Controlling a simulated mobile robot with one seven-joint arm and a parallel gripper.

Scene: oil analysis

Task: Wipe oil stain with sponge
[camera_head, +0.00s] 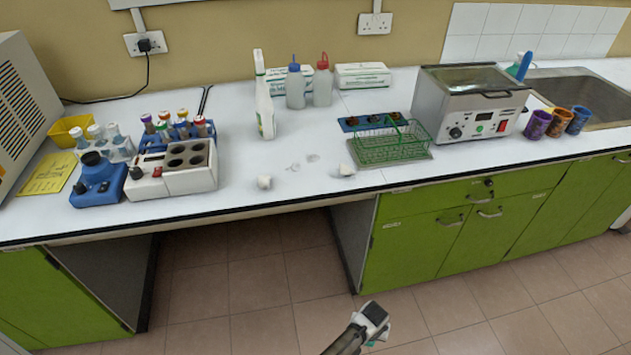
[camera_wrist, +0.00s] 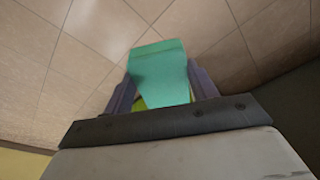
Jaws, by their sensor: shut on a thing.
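My gripper (camera_head: 375,322) is low over the floor, in front of the counter, in the head view. In the wrist view my gripper (camera_wrist: 162,84) is shut on a teal-green sponge (camera_wrist: 160,68), held between its two dark fingers. A little yellow-green shows below the teal face. The sponge is mostly hidden in the head view. Faint grey, wet-looking spots, which look like the oil stain (camera_head: 313,158), lie on the white countertop (camera_head: 235,190) near its front middle. My gripper is well apart from them.
A green wire rack (camera_head: 392,146) stands to the right and a block with holes (camera_head: 188,160) to the left. Green cabinets (camera_head: 410,245) stand below; floor tiles are clear.

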